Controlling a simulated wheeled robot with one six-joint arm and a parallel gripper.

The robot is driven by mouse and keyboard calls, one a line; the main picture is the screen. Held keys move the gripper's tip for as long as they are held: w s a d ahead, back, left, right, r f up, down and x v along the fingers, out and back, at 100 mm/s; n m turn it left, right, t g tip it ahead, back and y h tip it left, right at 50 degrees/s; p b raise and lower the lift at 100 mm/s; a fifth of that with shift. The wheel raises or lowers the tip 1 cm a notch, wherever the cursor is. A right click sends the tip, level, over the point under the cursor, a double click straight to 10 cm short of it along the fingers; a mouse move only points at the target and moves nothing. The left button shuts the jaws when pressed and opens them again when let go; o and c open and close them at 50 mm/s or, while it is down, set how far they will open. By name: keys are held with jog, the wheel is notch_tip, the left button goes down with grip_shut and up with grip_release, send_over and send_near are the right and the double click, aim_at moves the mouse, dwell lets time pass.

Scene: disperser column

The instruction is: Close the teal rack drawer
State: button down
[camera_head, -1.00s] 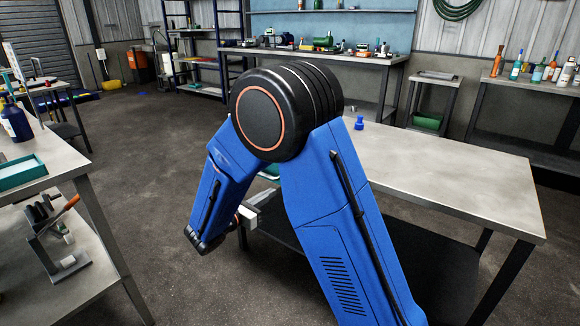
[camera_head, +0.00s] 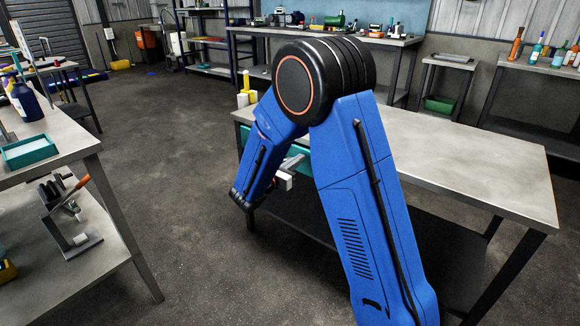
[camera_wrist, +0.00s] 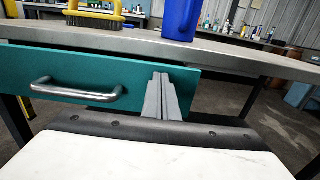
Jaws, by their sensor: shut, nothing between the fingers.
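The teal drawer (camera_wrist: 80,75) sits under the front edge of a grey table (camera_wrist: 220,52), with a metal bar handle (camera_wrist: 78,92) left of centre in the wrist view. In the head view the drawer (camera_head: 300,150) shows only in part behind my arm. How far it stands out is hard to tell. My gripper (camera_wrist: 163,85) is shut and empty, its fingertips in front of the right part of the drawer front, right of the handle. I cannot tell whether they touch it. The gripper also shows in the head view (camera_head: 290,165), low beside the table.
A blue object (camera_wrist: 181,20) and a brush with a yellow handle (camera_wrist: 95,17) stand on the table above the drawer. A second bench (camera_head: 50,142) with a teal tray (camera_head: 30,152) stands at the left. The floor between is clear.

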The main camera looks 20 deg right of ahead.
aim_at(306, 154)
jog(key=shift+x, duration=0.8)
jog(key=x, duration=0.4)
jog(key=shift+w+d, duration=0.1)
jog(key=shift+d, duration=0.05)
jog(key=shift+r, duration=0.1)
jog(key=shift+w, duration=0.1)
